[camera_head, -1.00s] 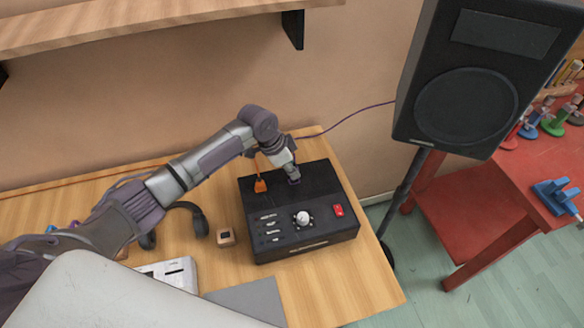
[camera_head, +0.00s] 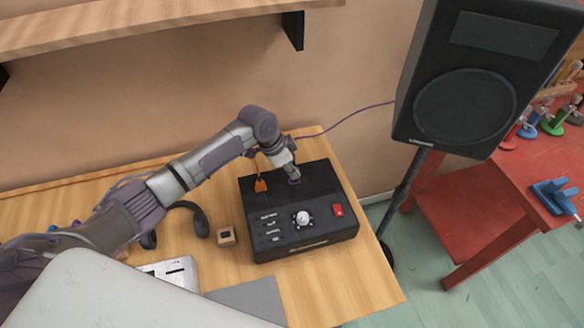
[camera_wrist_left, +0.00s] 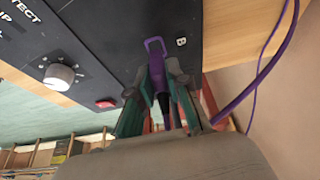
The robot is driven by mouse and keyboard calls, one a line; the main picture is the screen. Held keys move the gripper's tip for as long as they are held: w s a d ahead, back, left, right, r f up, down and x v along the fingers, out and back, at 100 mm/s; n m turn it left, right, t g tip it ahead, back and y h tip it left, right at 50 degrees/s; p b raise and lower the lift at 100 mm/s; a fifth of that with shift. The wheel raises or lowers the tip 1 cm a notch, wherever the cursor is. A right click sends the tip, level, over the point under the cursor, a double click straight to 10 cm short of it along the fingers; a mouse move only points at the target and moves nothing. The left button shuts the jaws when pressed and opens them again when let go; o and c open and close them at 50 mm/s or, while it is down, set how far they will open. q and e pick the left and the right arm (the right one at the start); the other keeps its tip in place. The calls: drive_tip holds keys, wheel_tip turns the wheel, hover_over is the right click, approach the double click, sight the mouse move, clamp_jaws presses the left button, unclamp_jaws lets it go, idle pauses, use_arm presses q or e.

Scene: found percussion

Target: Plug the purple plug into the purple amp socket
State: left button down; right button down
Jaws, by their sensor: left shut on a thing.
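The black amp (camera_head: 325,218) stands on the wooden desk. A purple-rimmed square socket (camera_head: 294,181) is on its top; it also shows in the left wrist view (camera_wrist_left: 154,44), next to a "B" label. My left gripper (camera_head: 291,174) is over this socket, pointing down. In the left wrist view my left gripper (camera_wrist_left: 158,75) is shut on the purple plug (camera_wrist_left: 159,82), whose body lies between the fingers. The plug's front end is at the purple rim; I cannot tell how deep it sits. My right gripper is not in view.
An orange plug (camera_head: 261,185) stands on the amp, left of the gripper. A purple cable (camera_head: 345,117) runs towards the speaker (camera_head: 465,95). Headphones (camera_head: 200,222), a small wooden box (camera_head: 226,236) and a white device (camera_head: 178,271) lie left of the amp.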

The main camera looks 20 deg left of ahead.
use_arm(q)
drive_tip(key=shift+f+b, duration=0.7)
drive_tip(key=shift+f, duration=0.45)
drive_tip(key=shift+f, duration=0.25)
drive_tip(key=c, duration=1)
unclamp_jaws()
drive_tip(key=shift+c, duration=0.2)
drive_tip(key=shift+r, duration=0.1)
drive_tip(key=v, duration=1.2)
